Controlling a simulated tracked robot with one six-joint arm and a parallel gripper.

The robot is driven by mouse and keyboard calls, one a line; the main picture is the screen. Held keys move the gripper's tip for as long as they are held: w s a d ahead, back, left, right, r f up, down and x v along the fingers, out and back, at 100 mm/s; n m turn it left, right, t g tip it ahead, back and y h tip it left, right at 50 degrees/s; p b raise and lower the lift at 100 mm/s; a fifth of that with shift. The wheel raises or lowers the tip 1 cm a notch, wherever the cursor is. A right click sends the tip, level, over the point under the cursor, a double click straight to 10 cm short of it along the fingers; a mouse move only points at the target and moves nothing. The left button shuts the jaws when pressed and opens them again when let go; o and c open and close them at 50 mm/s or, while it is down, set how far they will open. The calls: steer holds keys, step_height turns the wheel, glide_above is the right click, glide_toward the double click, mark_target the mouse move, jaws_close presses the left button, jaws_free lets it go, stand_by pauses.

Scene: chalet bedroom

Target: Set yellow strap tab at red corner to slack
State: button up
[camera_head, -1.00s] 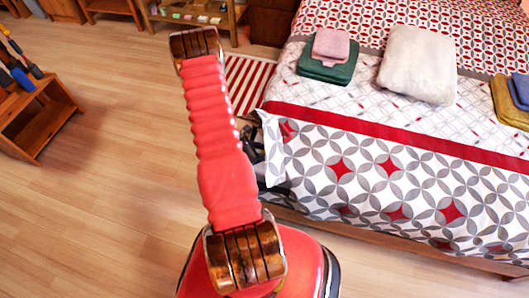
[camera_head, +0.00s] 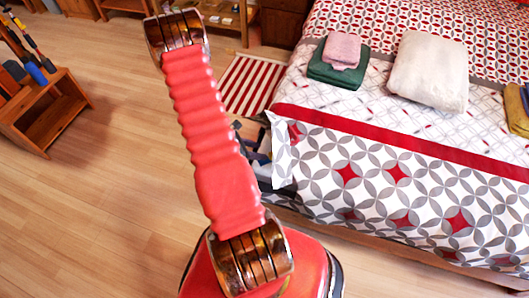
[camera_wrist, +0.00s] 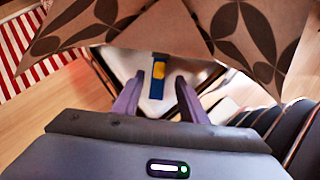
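In the wrist view, a yellow tab (camera_wrist: 159,69) sits on a short blue strap (camera_wrist: 157,89) against a pale surface under the hanging bed cover. My gripper (camera_wrist: 160,78) is open, with one grey-purple finger on each side of the strap. The strap lies in line with the gap, and I cannot tell how far beyond the fingertips it is. No red corner is visible in the wrist view. In the head view, my arm hides most of the spot beside the bed, and the tab cannot be made out there.
The patterned bed cover (camera_wrist: 150,30) hangs low over the fingers. Its bed (camera_head: 400,190) fills the right of the head view, with folded towels (camera_head: 338,62) and a pillow (camera_head: 428,70). A striped rug (camera_head: 245,86) lies beyond my arm. A wooden stand (camera_head: 50,110) is left; floor between is clear.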

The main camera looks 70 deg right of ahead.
steer(key=v, duration=0.4)
steer(key=shift+w+a+r, duration=0.15)
steer(key=shift+w+r, duration=0.15)
steer(key=shift+r, duration=0.05)
steer(key=shift+c, duration=1.4)
steer(key=w+a+r, duration=0.1)
steer(key=w+r, duration=0.1)
steer(key=r, duration=0.1)
steer(key=w+a+r+m, duration=0.1)
steer(key=w+r, duration=0.1)
steer(key=r, duration=0.1)
steer(key=w+a+r+m+t, duration=0.1)
steer(key=w+r, duration=0.1)
steer(key=r, duration=0.2)
steer(key=shift+w, duration=0.15)
jaws_close()
steer(key=w+a+r+m+t, duration=0.35)
steer(key=w+a+r, duration=0.25)
steer(key=a+r, duration=0.45)
steer(key=s+a+r+m+t+y, duration=0.1)
steer(key=a+r+t+y, duration=0.2)
steer(key=a+r, duration=0.7)
steer(key=s+a+r+m+t+y, duration=0.1)
steer(key=a+r+m+t+y, duration=0.1)
steer(key=a+r, duration=0.8)
steer(key=a+t+y, duration=0.1)
steer(key=a+t, duration=0.1)
steer(key=a, duration=0.6)
steer(key=shift+a, duration=0.2)
